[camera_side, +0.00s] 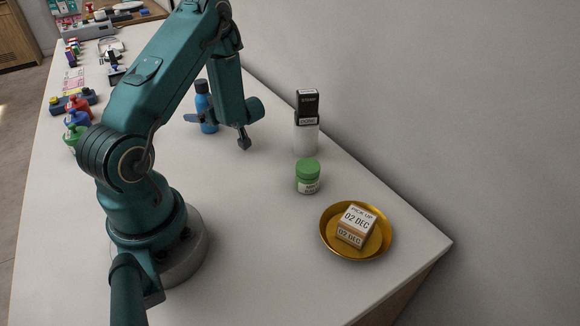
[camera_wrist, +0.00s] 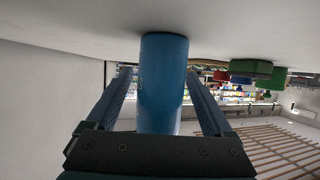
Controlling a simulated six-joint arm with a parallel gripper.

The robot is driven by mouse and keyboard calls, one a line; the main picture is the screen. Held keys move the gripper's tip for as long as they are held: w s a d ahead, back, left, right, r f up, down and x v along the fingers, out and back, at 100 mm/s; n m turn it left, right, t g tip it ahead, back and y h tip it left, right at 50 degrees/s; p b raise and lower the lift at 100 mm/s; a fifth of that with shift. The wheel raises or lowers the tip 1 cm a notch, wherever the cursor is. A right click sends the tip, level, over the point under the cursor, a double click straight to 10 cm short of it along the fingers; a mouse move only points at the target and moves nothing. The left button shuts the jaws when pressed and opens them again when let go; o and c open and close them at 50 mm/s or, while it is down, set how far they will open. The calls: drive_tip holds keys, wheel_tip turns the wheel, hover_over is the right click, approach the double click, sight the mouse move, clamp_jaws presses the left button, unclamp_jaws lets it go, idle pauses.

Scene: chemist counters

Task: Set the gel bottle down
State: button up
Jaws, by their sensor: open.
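The blue bottle with a dark cap, which I take as the gel bottle (camera_side: 208,114), stands upright on the white counter in the side view. In the wrist view the blue bottle (camera_wrist: 161,85) fills the middle, with its end at the pale counter surface. My gripper (camera_side: 217,130) is low beside it, partly hidden by my arm. In the wrist view my gripper (camera_wrist: 158,74) is open, with one finger on each side of the bottle and gaps showing near the fingertips. My arm hides part of the bottle in the side view.
A green-capped jar (camera_side: 308,177), a white dispenser with a black top (camera_side: 307,125) and a gold bowl (camera_side: 328,245) holding a date box (camera_side: 356,226) stand at right. Red, blue and green bottles (camera_side: 76,118) stand at left. The wall (camera_side: 450,110) borders the counter's back edge.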

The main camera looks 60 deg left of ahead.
drive_tip(key=v, duration=1)
drive_tip(key=shift+d+r, duration=0.1)
drive_tip(key=shift+d, duration=0.25)
